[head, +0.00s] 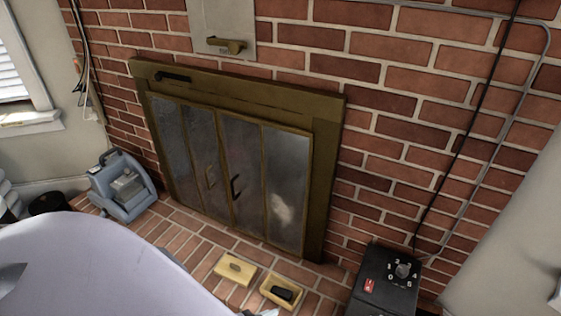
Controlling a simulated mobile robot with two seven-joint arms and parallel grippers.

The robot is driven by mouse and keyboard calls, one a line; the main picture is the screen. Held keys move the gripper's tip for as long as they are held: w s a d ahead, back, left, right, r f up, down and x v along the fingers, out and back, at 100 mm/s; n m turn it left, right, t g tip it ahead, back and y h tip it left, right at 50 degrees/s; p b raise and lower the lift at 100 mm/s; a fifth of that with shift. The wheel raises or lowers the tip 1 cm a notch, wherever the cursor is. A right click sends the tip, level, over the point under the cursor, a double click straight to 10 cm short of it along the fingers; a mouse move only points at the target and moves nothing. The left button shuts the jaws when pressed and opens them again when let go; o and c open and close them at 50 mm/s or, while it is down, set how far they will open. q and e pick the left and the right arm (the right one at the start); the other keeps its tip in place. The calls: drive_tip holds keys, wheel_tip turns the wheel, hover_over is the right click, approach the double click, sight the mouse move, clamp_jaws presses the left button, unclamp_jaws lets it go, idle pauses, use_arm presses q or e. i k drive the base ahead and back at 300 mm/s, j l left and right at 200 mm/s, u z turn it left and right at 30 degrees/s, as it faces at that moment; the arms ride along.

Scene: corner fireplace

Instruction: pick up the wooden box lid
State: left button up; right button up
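A pale yellow wooden piece with a small mark near its middle, apparently the wooden box lid (232,278), lies on the brick hearth in front of the fireplace. Just to its right, and apart from it, is a small open wooden box (269,293) of the same colour with a dark object (286,294) inside. A large smooth pale shape, apparently part of my own body, fills the lower left and stops short of the lid. Neither of my grippers can be made out in the head view.
A brass-framed fireplace with glass doors (240,165) stands behind the hearth (205,250). A black control box (385,290) with a dial and red switch is at the lower right. A blue-grey appliance (122,185) sits at the left.

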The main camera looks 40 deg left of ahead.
sight(241, 272)
drive_tip(key=u, duration=1.15)
